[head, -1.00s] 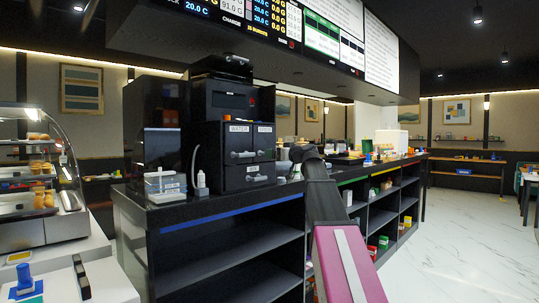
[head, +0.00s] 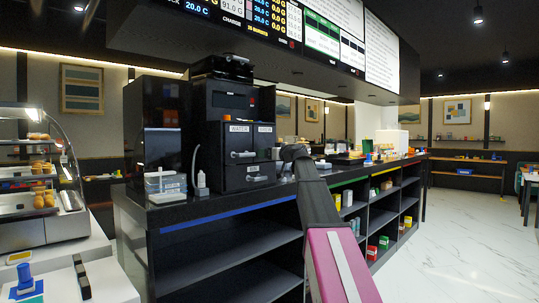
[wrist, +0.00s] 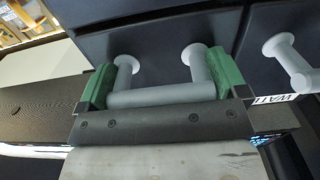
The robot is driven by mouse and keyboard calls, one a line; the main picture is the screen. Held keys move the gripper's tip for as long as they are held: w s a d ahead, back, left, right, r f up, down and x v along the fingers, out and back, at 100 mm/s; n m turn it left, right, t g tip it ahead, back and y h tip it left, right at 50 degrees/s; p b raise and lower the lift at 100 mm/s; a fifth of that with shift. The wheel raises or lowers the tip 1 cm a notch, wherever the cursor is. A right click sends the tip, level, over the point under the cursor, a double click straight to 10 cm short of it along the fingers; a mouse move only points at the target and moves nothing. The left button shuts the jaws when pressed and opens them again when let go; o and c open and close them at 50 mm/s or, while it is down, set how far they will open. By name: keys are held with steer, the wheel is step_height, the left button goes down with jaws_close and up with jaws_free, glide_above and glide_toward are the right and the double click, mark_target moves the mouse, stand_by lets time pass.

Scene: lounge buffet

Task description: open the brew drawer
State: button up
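The black brewing machine (head: 232,105) stands on the dark counter. Its left upper drawer (head: 240,140) has a WATER label and a grey handle. The upper drawer beside it on the right (head: 265,138) has a label too small to read; it looks closed. In the wrist view my gripper (wrist: 160,85) is at a grey bar handle (wrist: 165,95) on a dark drawer front (wrist: 155,30). Its green-padded fingers are wide apart, one at each end of the bar, apparently touching or nearly so. The WATER drawer's handle (wrist: 290,60) is to the right, outside the fingers.
A lower drawer (head: 247,177) with its own handle sits below. A white scale-like device (head: 163,183) and a small bottle (head: 201,184) stand left of the machine. The counter (head: 200,210) has open shelves below. The marble floor (head: 455,240) at right is clear.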

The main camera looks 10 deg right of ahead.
steer(key=v, duration=1.6)
steer(key=shift+s+r, duration=0.1)
steer(key=shift+s, duration=0.05)
steer(key=o, duration=1)
steer(key=shift+c, duration=0.2)
steer(key=v, duration=1.1)
steer(key=a+f+m+g+h, duration=0.2)
steer(key=a+f, duration=0.1)
steer(key=f, duration=1)
steer(key=a+f+m+g+h, duration=0.1)
steer(key=a+f+g, duration=0.2)
steer(key=f, duration=0.9)
steer(key=a+f+m+g+h, duration=0.2)
steer(key=a+f, duration=0.2)
steer(key=f, duration=0.9)
steer(key=s+a+f+g+h, duration=0.1)
steer(key=s+f+g+h, duration=0.1)
steer(key=s+f, duration=0.3)
steer(key=s+a+f+m+g+h, duration=0.1)
steer(key=s+f, duration=0.5)
steer(key=f, duration=0.8)
steer(key=s+a+f+m+g+h, duration=0.1)
steer(key=s+a+f+g+h, duration=0.1)
steer(key=f, duration=0.8)
steer(key=s+a+g, duration=0.1)
steer(key=s+g, duration=0.1)
steer(key=s, duration=0.1)
steer(key=shift+s+f+g+h, duration=0.15)
steer(key=shift+s+g+h, duration=0.15)
